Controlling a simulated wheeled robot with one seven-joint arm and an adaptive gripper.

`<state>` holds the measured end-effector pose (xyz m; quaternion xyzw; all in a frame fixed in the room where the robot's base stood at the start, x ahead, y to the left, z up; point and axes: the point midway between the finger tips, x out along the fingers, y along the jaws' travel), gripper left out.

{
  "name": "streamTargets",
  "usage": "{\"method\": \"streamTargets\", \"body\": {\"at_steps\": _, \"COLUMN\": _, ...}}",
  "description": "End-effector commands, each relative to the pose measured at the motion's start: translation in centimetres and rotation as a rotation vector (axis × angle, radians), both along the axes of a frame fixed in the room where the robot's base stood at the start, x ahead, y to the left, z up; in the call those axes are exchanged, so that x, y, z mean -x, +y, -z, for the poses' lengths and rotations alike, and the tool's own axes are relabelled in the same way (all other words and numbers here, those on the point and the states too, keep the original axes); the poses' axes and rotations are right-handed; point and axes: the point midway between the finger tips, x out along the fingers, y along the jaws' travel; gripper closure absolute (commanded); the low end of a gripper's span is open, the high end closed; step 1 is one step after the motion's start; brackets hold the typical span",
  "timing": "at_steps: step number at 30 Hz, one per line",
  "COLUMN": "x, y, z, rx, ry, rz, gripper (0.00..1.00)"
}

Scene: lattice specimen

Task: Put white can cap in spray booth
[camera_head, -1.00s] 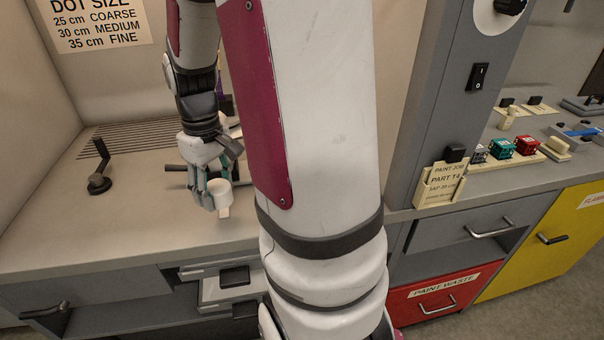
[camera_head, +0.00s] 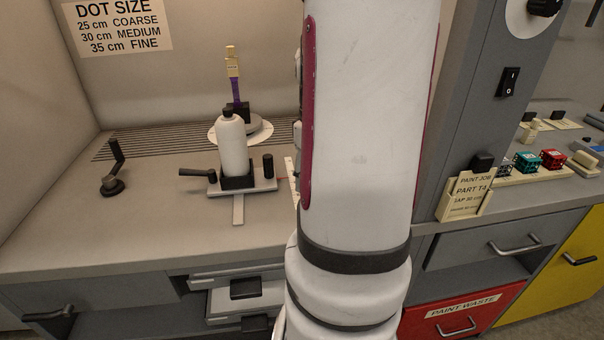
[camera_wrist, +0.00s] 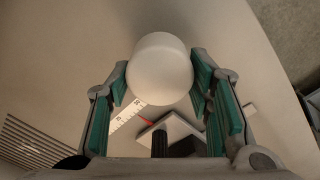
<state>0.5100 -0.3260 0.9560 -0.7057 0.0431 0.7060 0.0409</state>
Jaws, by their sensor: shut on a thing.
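The white can cap (camera_wrist: 161,70) is in the wrist view, a round white cup between the green-padded fingers of my gripper (camera_wrist: 160,80). The gripper is shut on it and holds it above the worktop. In the head view my own arm hides the gripper and cap. The spray booth (camera_head: 60,240) appears as the pale walled bay with a slotted floor at left. In it a white spray can (camera_head: 232,150) with a bare black nozzle stands upright in a black holder on a sliding carriage.
A round plate (camera_head: 257,129) with a purple and cream upright piece stands behind the can. A black crank (camera_head: 113,180) is at left. A ruler (camera_wrist: 125,116) lies below the cap in the wrist view. A grey post (camera_head: 475,110) stands at right. Front left worktop is clear.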

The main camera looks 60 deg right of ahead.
Motion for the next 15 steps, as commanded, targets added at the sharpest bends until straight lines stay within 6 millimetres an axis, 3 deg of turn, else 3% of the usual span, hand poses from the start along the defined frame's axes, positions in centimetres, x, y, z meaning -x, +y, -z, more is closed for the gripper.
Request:
{"method": "streamTargets", "body": {"at_steps": 4, "x": 0.6, "y": -2.7, "z": 0.3, "rx": -0.002, "ry": 0.000, "rz": 0.004, "gripper": 0.67}}
{"method": "streamTargets", "body": {"at_steps": 15, "x": 1.2, "y": -5.3, "z": 0.9, "rx": -0.002, "ry": 0.001, "rz": 0.002, "gripper": 0.67}}
